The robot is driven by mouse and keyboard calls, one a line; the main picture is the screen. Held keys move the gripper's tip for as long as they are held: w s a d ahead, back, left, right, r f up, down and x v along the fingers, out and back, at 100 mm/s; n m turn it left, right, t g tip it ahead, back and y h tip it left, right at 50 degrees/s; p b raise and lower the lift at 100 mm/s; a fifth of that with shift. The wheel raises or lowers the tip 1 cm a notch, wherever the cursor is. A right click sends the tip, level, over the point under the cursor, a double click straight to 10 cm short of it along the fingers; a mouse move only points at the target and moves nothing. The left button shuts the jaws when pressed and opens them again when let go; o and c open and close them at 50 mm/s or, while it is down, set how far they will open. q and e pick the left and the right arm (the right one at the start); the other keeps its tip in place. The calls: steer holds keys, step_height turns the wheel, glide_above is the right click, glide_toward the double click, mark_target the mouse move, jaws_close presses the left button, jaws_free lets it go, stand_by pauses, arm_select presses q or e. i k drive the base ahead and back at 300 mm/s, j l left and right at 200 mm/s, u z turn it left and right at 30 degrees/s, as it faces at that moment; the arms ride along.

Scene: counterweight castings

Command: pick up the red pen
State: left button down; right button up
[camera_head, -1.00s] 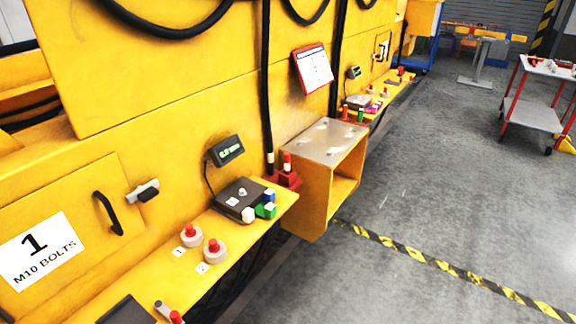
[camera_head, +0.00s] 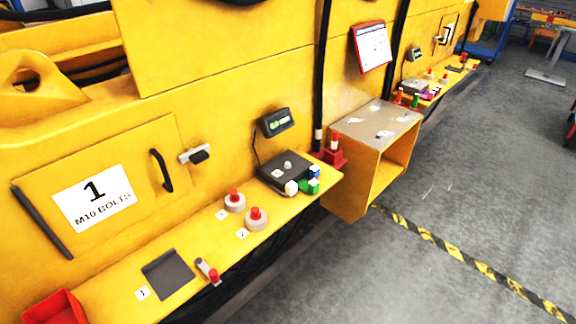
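No thing in view can be told for sure as the red pen. A slim upright red object (camera_head: 399,97) stands beside a green one (camera_head: 416,100) on the far shelf, too small to identify. A red-and-white upright piece (camera_head: 334,142) sits in a red holder (camera_head: 331,159) by the black pipe. A grey cylinder with a red end (camera_head: 209,272) lies on the near shelf. Neither of my grippers is in view.
The near yellow shelf (camera_head: 117,296) holds a red bin (camera_head: 54,308), a dark pad (camera_head: 168,274), two red-topped grey weights (camera_head: 257,219) and a black scale (camera_head: 285,169). A yellow box (camera_head: 343,177) juts out beyond.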

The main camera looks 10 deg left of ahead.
mark_target(335, 137)
steer(key=i+l+u, duration=0.1)
steer(key=i+l, duration=0.25)
steer(key=l, duration=0.3)
steer(key=i+l+u, duration=0.15)
steer(key=i+l, duration=0.05)
steer(key=l, duration=0.1)
